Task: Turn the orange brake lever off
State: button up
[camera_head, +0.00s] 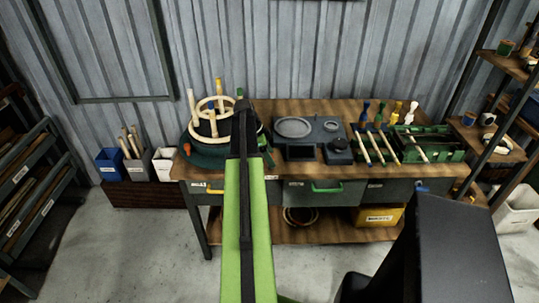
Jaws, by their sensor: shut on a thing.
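A small orange piece (187,148), which may be the brake lever's tip, shows at the left rim of the dark green round turntable (190,160). The turntable stands at the left end of the workbench. My green and black arm reaches forward over the turntable's right part. My gripper's jaws are hidden behind the arm, so what they touch does not show. A small green piece and a dark piece show just right of the arm at the turntable's edge; I cannot tell what they are. Pale rattan rings (205,126) and upright pegs stand on the turntable.
The wooden workbench (300,107) also holds a dark station with a round plate (293,127), several handled tools (375,145) and a green tray (442,152). Bins (110,165) stand left of the bench. Shelves flank both sides. Grey floor is clear in front at left.

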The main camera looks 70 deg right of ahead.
jog(key=n+t+h, duration=0.1)
jog(key=n, duration=0.3)
jog(key=shift+s+a, duration=0.15)
jog(key=n, duration=0.2)
jog(key=n+t+h, duration=0.1)
jog(key=n, duration=0.1)
jog(key=shift+s+n+t, duration=0.1)
jog(key=shift+n+t, duration=0.2)
jog(key=shift+n, duration=0.1)
jog(key=n+t, duration=0.1)
jog(key=n, duration=0.3)
jog(key=shift+t+h, duration=0.3)
jog(key=shift+t, duration=0.1)
jog(key=shift+n+t, duration=0.6)
jog(key=shift+n, duration=1.3)
jog(key=o, duration=1.4)
jog(key=shift+s, duration=0.1)
